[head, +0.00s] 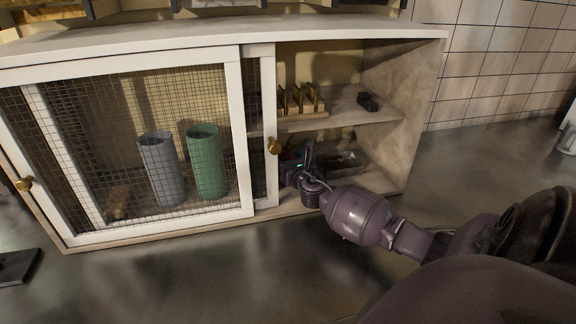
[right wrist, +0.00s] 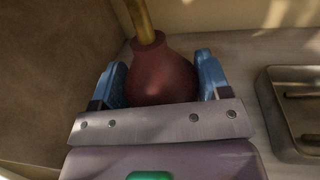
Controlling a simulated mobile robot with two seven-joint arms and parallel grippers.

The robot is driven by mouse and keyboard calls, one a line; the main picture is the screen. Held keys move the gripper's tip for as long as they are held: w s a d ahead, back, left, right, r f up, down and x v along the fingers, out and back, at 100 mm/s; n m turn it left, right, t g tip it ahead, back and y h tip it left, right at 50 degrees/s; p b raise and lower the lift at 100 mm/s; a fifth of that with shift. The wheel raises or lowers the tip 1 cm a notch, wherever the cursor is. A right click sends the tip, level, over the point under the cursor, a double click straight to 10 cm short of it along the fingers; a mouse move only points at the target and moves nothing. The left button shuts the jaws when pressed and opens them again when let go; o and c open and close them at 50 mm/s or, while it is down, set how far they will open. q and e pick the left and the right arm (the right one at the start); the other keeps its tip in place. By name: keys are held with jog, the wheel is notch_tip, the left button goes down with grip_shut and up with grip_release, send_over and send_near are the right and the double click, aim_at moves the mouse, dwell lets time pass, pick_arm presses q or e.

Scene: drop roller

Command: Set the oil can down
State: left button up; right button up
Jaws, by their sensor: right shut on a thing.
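The oil can (right wrist: 160,72) is dark red and bulb-shaped with a brass-coloured spout, seen in the right wrist view. My right gripper (right wrist: 161,80) is shut on it, one blue finger on each side. In the head view, my right gripper (head: 291,172) reaches through the open right part of the cabinet (head: 400,100), into its lower compartment. The can is mostly hidden there by the door edge and my gripper. I cannot tell whether its base touches the cabinet floor. My left gripper is not in view.
A metal tray (head: 345,160) lies right of my gripper; it also shows in the right wrist view (right wrist: 268,105). The shelf above holds a wooden rack (head: 300,112) and a small dark block (head: 368,101). Behind mesh stand a grey cylinder (head: 160,170) and a green cylinder (head: 207,165).

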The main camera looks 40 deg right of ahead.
jog(key=shift+s+f, duration=0.15)
jog(key=shift+f, duration=0.45)
jog(key=shift+r, duration=0.1)
jog(key=shift+f, duration=0.25)
jog(key=o, duration=1)
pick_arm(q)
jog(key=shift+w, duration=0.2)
pick_arm(e)
jog(key=shift+o, duration=0.2)
jog(key=shift+r, duration=0.15)
